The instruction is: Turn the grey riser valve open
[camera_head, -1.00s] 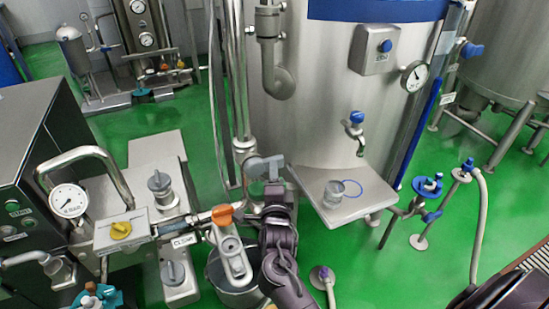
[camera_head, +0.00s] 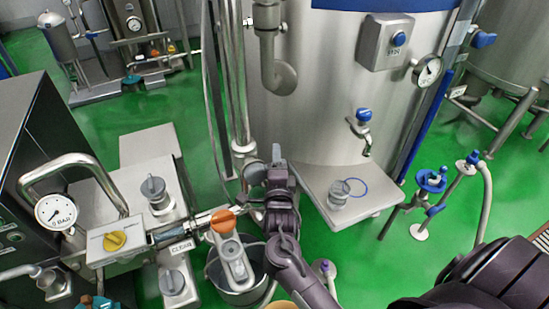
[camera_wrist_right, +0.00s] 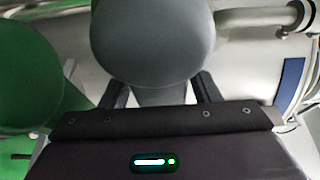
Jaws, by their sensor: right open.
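The grey riser valve (camera_head: 253,173) is beside the upright steel pipe, left of the big tank's small shelf. My right gripper (camera_head: 277,168) is at the valve and hides part of it in the head view. In the right wrist view, a large rounded grey handle (camera_wrist_right: 152,38) fills the top middle. Its narrower part reaches down between the two fingers of my right gripper (camera_wrist_right: 160,88), which are apart, one on each side. I cannot tell whether they touch it. My left gripper is not in view.
The shelf (camera_head: 370,205) with a glass (camera_head: 338,194) is to the right. A yellow-knobbed box (camera_head: 115,241) and pressure gauge (camera_head: 56,212) are at left.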

